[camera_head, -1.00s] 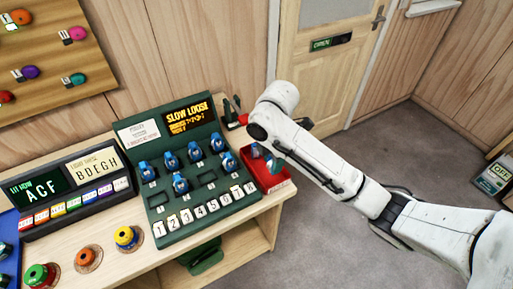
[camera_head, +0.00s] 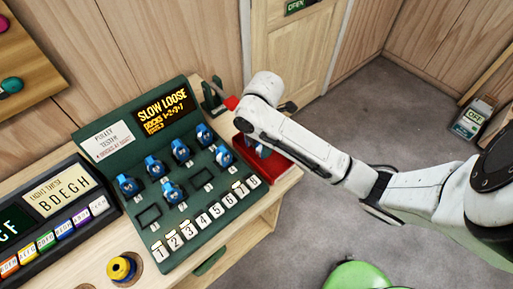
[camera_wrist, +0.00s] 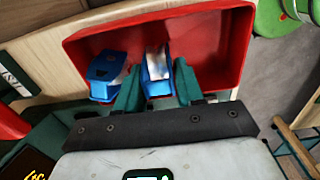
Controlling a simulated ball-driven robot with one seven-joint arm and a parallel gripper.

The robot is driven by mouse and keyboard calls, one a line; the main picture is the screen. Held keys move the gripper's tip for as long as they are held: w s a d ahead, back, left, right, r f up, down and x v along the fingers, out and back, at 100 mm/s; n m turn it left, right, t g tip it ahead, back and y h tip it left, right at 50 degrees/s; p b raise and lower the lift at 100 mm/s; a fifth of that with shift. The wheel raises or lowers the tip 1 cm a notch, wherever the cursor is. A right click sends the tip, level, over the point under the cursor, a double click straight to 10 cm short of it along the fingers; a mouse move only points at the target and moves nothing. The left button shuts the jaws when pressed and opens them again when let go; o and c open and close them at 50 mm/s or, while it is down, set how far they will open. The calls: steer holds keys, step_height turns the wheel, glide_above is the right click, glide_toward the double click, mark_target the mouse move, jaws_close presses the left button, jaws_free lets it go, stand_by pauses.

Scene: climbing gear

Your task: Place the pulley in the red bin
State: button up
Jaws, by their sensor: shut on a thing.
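The red bin (camera_head: 283,172) stands at the right end of the bench, and its inside shows in the wrist view (camera_wrist: 225,50). My gripper (camera_wrist: 158,85) has green fingers and is pointed into the bin. It is shut on a blue pulley (camera_wrist: 157,66) with a pale middle, which is within the bin's outline; I cannot tell whether it touches the floor. Another blue pulley (camera_wrist: 106,75) lies in the bin just left of my fingers. In the head view my wrist partly hides the bin.
A green pulley tester (camera_head: 190,185) with several blue pulleys stands left of the bin. A dark letter panel (camera_head: 45,215) and a yellow-and-blue spool (camera_head: 121,268) are farther left. A green rounded object (camera_head: 365,277) is at the bottom.

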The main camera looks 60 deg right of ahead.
steer(key=shift+f, duration=0.4)
steer(key=shift+f, duration=0.2)
steer(key=o, duration=0.8)
steer(key=shift+r, duration=0.15)
